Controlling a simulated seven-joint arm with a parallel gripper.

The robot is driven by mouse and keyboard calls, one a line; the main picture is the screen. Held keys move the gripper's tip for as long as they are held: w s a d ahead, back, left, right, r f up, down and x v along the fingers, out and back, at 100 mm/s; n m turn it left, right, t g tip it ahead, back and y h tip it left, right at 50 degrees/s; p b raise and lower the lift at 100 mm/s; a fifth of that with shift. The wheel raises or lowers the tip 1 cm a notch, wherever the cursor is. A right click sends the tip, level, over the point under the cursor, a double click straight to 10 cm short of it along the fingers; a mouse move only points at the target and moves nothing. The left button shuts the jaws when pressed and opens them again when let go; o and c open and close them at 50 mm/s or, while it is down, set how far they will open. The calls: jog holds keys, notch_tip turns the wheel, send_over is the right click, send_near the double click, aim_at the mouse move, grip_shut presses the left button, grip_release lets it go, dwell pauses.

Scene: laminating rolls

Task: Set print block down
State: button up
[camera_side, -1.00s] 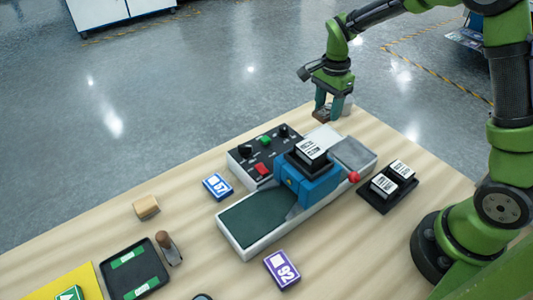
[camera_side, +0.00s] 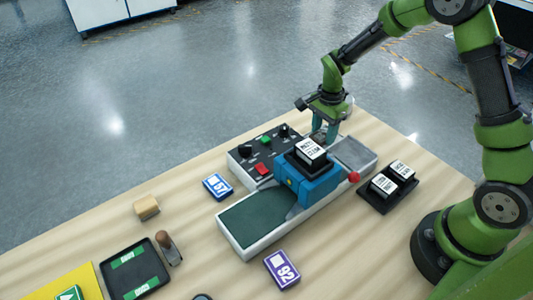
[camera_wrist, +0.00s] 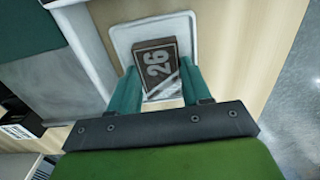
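The print block (camera_wrist: 157,57) is a dark brown block with a pale "26" on its face. In the wrist view it sits between the two fingertips of my gripper (camera_wrist: 160,75), which look closed on its sides. A pale, white-rimmed plate (camera_wrist: 182,22) lies under or just beyond the block; I cannot tell whether they touch. In the side view my gripper (camera_side: 324,132) is low behind the blue machine, and the block is hidden there.
The blue laminating machine (camera_side: 308,187) with a red knob (camera_side: 354,177) stands in front of my gripper. A control panel (camera_side: 263,150) is to its left. A black tray (camera_side: 399,195) with labelled blocks is at right. Purple (camera_side: 282,269) and blue (camera_side: 217,187) number plates lie nearby.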

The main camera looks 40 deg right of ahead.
aim_at(323, 134)
jog(key=o, duration=0.4)
notch_tip(323, 134, up, 11)
jog(key=s+a+r+n+t+y, duration=0.1)
jog(key=s+a+r+n+t, duration=0.2)
jog(key=s+r+n, duration=0.55)
jog(key=s+a+r+n+t, duration=0.2)
jog(key=s, duration=0.3)
jog(key=s+a+r+n+t+y, duration=0.1)
jog(key=s+r+n+t, duration=0.1)
jog(key=s, duration=0.3)
jog(key=shift+a+n, duration=0.4)
jog(key=shift+n, duration=0.35)
jog(key=shift+r, duration=0.15)
